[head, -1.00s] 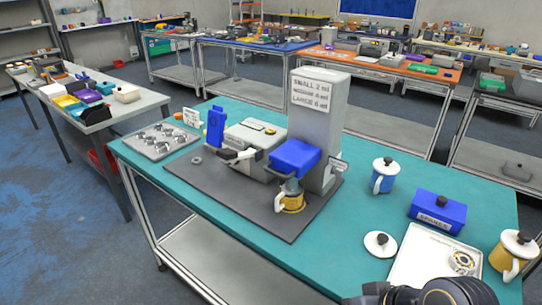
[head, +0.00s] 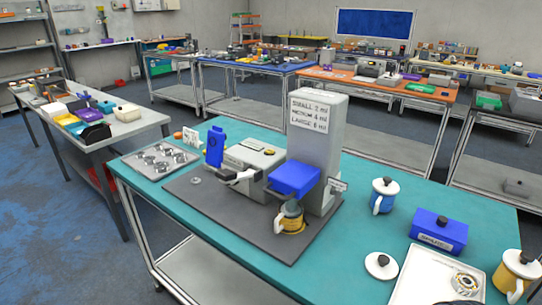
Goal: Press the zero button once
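No button marked zero can be made out at this size. A grey boxy unit (head: 250,160) on the dark mat has a lighter panel on top and a small dark spot near its right end. Beside it stands a tall grey column (head: 317,140) with a label listing small, medium and large in ml. A blue block (head: 294,180) juts from the column above a yellow mug (head: 290,217). Neither of my grippers can be made out.
The dark mat (head: 222,212) lies on the teal table (head: 352,232). A blue mug (head: 383,196), blue box (head: 438,231), white lid (head: 381,265), white tray (head: 418,268) and another yellow mug (head: 515,272) stand right. A metal tray (head: 160,160) with several round parts lies left.

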